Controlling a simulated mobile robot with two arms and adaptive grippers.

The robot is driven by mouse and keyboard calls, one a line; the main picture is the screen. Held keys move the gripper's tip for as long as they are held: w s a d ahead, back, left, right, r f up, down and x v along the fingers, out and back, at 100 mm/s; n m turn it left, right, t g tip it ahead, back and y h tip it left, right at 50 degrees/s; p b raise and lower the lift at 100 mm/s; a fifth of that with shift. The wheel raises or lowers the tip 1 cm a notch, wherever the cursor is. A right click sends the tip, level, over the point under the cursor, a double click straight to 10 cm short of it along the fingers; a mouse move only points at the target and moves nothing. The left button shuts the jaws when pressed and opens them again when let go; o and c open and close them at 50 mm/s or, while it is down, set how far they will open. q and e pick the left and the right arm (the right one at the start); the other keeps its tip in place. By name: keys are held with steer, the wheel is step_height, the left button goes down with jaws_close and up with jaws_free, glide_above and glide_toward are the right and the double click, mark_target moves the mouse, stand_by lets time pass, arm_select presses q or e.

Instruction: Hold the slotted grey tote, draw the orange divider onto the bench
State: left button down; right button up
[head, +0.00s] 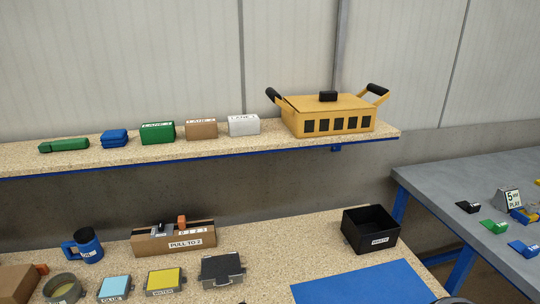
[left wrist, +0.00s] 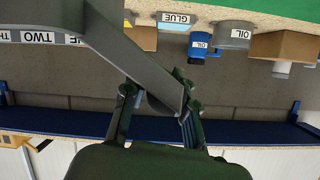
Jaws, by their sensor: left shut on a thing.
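My left gripper (left wrist: 160,98) shows in the left wrist view, shut on a grey piece that runs up to the left. This grey piece appears to be part of the slotted grey tote (left wrist: 120,50); a curved strip on it carries the labels "TWO" and "TH", the latter cut off by the picture edge. Most of the tote is outside the view, and no slots are clear. I cannot make out the orange divider in either view. The bench (head: 270,240) shows in the head view. Neither gripper can be identified in the head view, and my right gripper is not seen.
A blue mat (head: 360,284) lies clear at the front. The shelf (head: 220,150) behind carries several boxes and a yellow case (head: 328,116).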

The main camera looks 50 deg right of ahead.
arm_select(q)
steer(key=shift+s+f, duration=0.1)
steer(key=shift+f, duration=0.2)
steer(key=c, duration=1.3)
jaws_free()
steer(key=o, duration=0.3)
steer(key=shift+r, duration=0.1)
steer(key=shift+r, duration=0.1)
steer(key=v, duration=1.1)
steer(key=shift+s+a+r, duration=0.15)
steer(key=shift+s+a, duration=0.1)
steer(key=shift+s, duration=0.05)
